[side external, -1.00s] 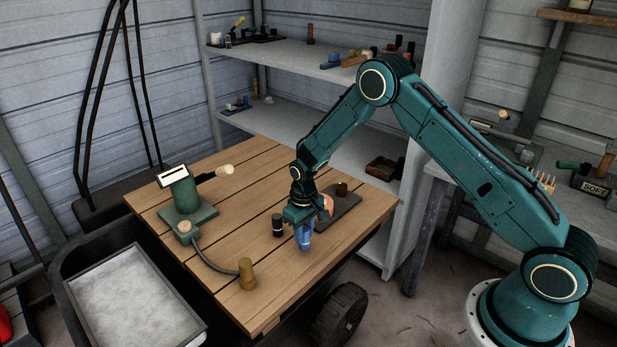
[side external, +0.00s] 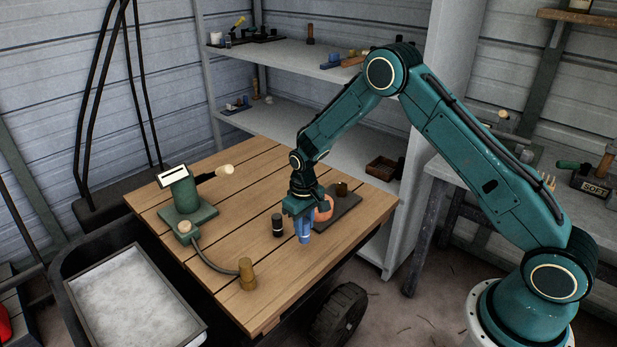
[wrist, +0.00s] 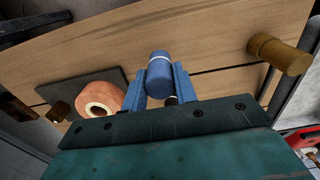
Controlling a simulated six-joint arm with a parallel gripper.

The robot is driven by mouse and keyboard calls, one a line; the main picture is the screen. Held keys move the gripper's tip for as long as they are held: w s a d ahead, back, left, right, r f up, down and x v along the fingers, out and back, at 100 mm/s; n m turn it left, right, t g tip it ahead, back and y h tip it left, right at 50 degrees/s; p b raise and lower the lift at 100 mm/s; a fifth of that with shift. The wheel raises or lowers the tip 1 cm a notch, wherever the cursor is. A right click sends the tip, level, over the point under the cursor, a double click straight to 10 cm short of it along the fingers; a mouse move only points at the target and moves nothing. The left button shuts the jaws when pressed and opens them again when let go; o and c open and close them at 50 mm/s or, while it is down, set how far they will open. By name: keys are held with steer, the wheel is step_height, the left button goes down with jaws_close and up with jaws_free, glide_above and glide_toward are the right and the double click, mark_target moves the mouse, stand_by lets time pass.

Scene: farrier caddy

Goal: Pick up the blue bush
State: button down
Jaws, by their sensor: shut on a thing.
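The blue bush (wrist: 160,76) is a small blue cylinder with a pale band near its end. It sits between the two blue fingers of my gripper (wrist: 158,92) in the wrist view. In the side external view my gripper (side external: 303,222) points down over the front right part of the wooden table, shut on the blue bush (side external: 305,238). Whether the bush touches the table is hard to tell. The fingers partly hide its upper part.
A black cylinder with a pale band (side external: 277,226) stands close left of the gripper. An orange ring-shaped piece (side external: 324,209) and a dark plate (side external: 341,206) lie just behind. A brass cylinder (side external: 247,274) stands at the front, and a green device (side external: 184,200) at the left.

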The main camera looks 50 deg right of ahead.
steer(key=shift+r, duration=1.05)
